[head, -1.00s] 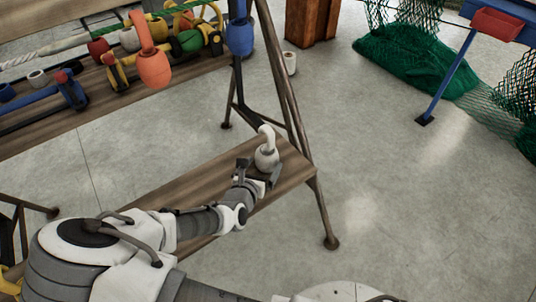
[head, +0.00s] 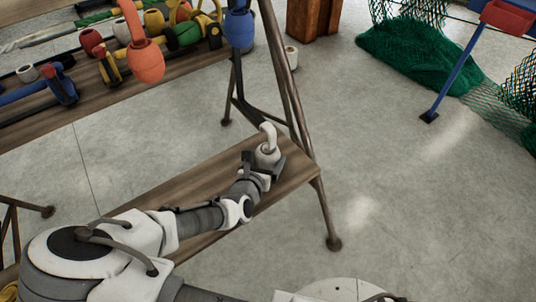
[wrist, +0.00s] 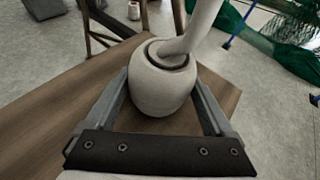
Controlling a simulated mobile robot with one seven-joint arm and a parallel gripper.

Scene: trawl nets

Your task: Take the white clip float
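The white clip float (head: 267,155) stands on the right end of the lower wooden plank, with its curved white clip (head: 269,131) rising from the top. In the wrist view the float (wrist: 160,82) is centred, its clip going up out of the frame. My gripper (head: 264,163) is around the float. In the wrist view my gripper (wrist: 162,95) is open, with one finger on each side of the float's body. The fingers are close to its sides; I cannot tell if they touch it.
The lower plank (head: 205,177) is bare to the left of the float. A metal frame leg (head: 318,195) stands just right of it. An orange clip float (head: 146,62) hangs at the upper rack, above left. Open floor (head: 420,210) lies to the right.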

